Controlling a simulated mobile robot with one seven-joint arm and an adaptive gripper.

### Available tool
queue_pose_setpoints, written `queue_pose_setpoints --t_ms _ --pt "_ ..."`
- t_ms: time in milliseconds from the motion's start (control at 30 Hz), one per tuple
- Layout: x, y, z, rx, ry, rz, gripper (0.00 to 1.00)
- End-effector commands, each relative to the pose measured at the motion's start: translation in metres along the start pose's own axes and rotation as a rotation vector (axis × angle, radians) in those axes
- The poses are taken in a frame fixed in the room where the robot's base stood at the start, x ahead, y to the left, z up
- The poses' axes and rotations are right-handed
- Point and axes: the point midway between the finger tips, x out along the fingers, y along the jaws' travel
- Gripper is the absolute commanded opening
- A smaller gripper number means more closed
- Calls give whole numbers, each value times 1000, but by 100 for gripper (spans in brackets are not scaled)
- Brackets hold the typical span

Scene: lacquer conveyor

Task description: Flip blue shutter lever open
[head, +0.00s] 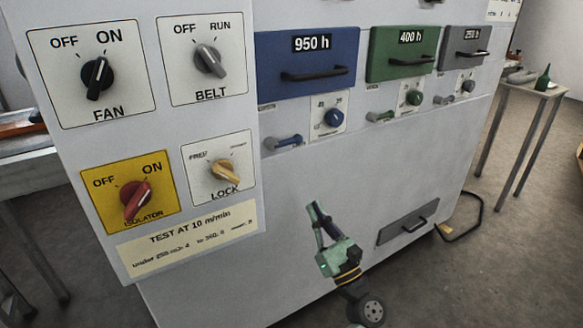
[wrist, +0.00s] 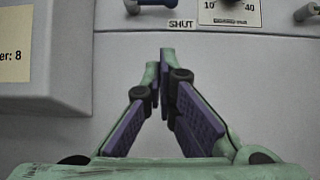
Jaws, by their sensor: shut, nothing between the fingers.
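The blue shutter lever (head: 284,142) sits on the machine's pale front, below the blue 950 h door (head: 305,62) and left of the blue dial (head: 333,117). In the head view it lies roughly sideways. In the wrist view the lever (wrist: 155,4) shows at the top edge, partly cut off, above a label reading SHUT. My gripper (head: 314,208) is below the lever in the head view, apart from it, with its fingers pointing up. In the wrist view my gripper (wrist: 160,66) has its fingertips together with nothing between them.
Left of the lever, the control box (head: 241,112) juts out with knobs for fan, belt, isolator and lock. A green door (head: 402,53) with its own lever is to the right. A drawer (head: 408,223) is low on the right. The panel around my gripper is bare.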

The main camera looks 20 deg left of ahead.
Motion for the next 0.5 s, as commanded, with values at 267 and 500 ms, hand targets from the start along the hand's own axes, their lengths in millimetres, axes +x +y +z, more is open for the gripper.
queue_pose_setpoints --t_ms 267,500 --pt "3 0 2 -1 0 1 0" --pt "34 1 4 0 -3 3 0"
